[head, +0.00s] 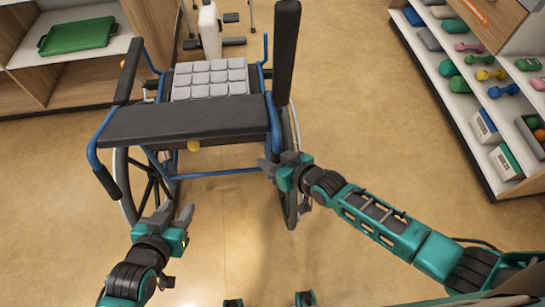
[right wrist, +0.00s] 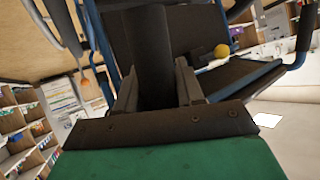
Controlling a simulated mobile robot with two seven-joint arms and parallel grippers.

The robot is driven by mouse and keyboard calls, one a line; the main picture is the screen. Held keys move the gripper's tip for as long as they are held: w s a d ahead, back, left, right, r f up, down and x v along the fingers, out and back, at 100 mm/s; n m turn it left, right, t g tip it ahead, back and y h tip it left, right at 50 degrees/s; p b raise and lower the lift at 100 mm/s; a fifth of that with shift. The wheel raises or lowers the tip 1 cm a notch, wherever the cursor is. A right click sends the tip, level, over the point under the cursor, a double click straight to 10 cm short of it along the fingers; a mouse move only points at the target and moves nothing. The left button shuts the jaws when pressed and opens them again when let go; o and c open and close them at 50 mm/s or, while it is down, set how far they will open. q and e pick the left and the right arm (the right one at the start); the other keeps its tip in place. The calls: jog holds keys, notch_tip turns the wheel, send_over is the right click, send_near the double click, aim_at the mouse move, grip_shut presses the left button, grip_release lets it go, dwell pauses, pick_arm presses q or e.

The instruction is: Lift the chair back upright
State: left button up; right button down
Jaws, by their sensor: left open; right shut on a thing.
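A wheelchair with a blue frame (head: 225,173) stands ahead of me, seen from behind and above. Its black backrest (head: 185,120) shows as a broad band, apparently leaning back towards me. A yellow knob (head: 193,145) sits under the backrest's near edge; it also shows in the right wrist view (right wrist: 221,50). The left push handle (head: 110,184) is free. My right gripper (head: 273,166) is shut on the right push handle, a dark grip (right wrist: 152,60) between the fingers in the right wrist view. My left gripper (head: 175,213) is open and empty, right of and nearer than the left handle.
The right armrest (head: 286,55) stands high. Shelves with dumbbells (head: 491,74) line the right; a green tray (head: 77,36) sits on the left shelf. Floor between is clear.

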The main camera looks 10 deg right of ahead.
jog(key=c, duration=0.8)
grip_release()
jog(key=shift+r, duration=0.1)
jog(key=shift+p+v, duration=1.25)
jog(key=shift+v, duration=5.2)
